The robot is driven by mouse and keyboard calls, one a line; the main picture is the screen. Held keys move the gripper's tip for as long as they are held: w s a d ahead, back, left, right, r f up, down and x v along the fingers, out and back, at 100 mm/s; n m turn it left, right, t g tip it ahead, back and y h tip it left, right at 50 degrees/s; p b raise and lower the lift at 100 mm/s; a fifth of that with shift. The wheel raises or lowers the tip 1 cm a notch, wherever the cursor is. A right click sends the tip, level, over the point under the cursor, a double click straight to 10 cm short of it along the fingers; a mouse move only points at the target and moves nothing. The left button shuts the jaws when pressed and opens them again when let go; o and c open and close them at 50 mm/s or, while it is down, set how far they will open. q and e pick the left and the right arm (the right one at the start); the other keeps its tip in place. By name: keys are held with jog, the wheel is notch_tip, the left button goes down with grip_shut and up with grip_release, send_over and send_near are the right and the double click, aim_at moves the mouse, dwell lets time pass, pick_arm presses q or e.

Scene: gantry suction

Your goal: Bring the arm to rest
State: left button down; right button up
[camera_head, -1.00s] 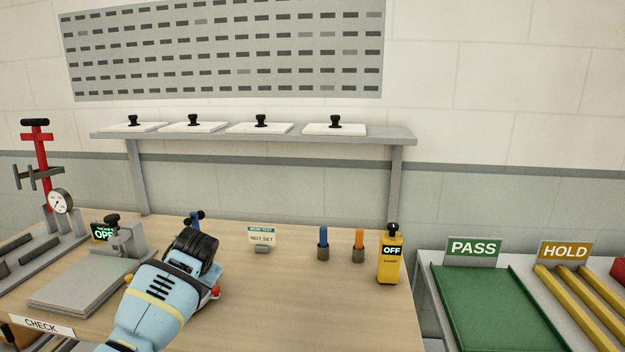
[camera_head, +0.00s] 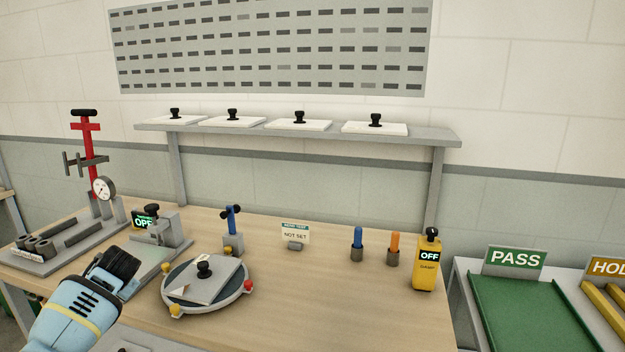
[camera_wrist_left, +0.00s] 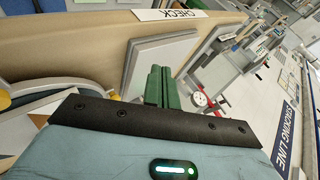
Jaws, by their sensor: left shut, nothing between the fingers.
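My left arm, light blue with a black end, comes in from the lower left in the head view. Its gripper (camera_head: 122,262) is over the front left of the wooden bench, left of the round fixture and partly in front of a grey plate stand. The fingers are not clear in the head view. In the left wrist view the green fingers (camera_wrist_left: 162,88) are together and empty, with a grey plate stand (camera_wrist_left: 150,60) and the CHECK label (camera_wrist_left: 170,15) beyond them. My right gripper is in neither view.
A round fixture (camera_head: 176,300) holding a knobbed plate (camera_head: 205,282) stands just right of the gripper. A red-handled gauge stand (camera_head: 88,150) is at the left. A yellow OFF device (camera_head: 425,268) is at the right. The bench's front right (camera_head: 340,310) is clear.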

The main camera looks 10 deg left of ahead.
pick_arm(q)
jog(key=s+d+f+m+t+h, duration=0.1)
jog(key=s+d+f+m+h, duration=0.2)
jog(key=s+d+f, duration=0.6)
jog(key=s+d+f+m+t+h, duration=0.2)
jog(key=s+d+f, duration=0.2)
jog(key=s+f, duration=0.9)
jog(key=s+d+f+m+h, duration=0.1)
jog(key=s+d+f+h, duration=0.15)
jog(key=s+d, duration=0.55)
jog(key=s+d+f+h, duration=0.2)
jog(key=s+d+h, duration=0.15)
jog(key=s, duration=0.85)
jog(key=s+d+n, duration=0.1)
jog(key=d+n, duration=0.4)
jog(key=d, duration=0.7)
jog(key=shift+d+f+t+y, duration=0.15)
jog(key=shift+d+t+y, duration=0.15)
jog(key=shift+y, duration=0.1)
